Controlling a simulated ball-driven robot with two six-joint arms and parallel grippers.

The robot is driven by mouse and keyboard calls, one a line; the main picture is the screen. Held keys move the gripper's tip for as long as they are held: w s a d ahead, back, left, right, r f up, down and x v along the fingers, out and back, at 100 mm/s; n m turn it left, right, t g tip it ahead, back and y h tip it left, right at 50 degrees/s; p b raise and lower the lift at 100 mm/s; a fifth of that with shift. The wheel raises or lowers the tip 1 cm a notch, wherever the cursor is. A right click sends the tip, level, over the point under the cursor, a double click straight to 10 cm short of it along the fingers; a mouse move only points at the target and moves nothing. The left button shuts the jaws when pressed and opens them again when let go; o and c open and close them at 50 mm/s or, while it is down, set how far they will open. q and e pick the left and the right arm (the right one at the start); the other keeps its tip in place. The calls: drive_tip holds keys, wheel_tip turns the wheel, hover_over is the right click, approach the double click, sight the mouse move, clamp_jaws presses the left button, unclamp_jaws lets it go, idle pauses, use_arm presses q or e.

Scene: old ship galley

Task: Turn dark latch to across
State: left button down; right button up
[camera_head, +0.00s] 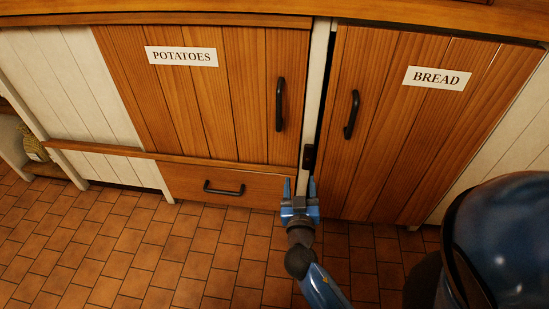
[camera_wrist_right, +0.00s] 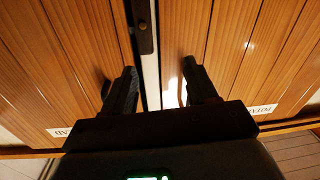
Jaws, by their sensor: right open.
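The dark latch (camera_head: 309,157) is a small dark block on the pale post between the POTATOES door and the BREAD door, low down. It stands upright, its long side along the post. In the right wrist view the latch (camera_wrist_right: 145,25) shows at the top edge, partly cut off, with a round pivot or screw head on it. My right gripper (camera_head: 298,185) is just below the latch, fingers pointing up at it, open and empty. The wrist view shows its two fingers apart (camera_wrist_right: 160,80), the latch beyond them. My left gripper is not in view.
The POTATOES door (camera_head: 195,100) and BREAD door (camera_head: 400,120) have black handles (camera_head: 280,104) (camera_head: 351,114) near the post. A dark gap runs beside the BREAD door. A drawer (camera_head: 190,183) lies below left. The tiled floor (camera_head: 150,250) is clear.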

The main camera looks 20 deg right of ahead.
sight(308, 153)
drive_tip(key=w+d+m, duration=0.1)
drive_tip(key=w+d, duration=0.1)
drive_tip(key=w+d+h, duration=0.1)
drive_tip(key=w+d, duration=0.1)
drive_tip(key=w, duration=0.1)
drive_tip(key=w+d+m, duration=0.1)
drive_tip(key=w+d, duration=0.2)
drive_tip(key=shift+w+m+g+b, duration=0.25)
drive_tip(key=shift+m+g+b, duration=0.05)
drive_tip(key=shift+g, duration=0.1)
drive_tip(key=c, duration=1.1)
drive_tip(key=shift+o, duration=0.2)
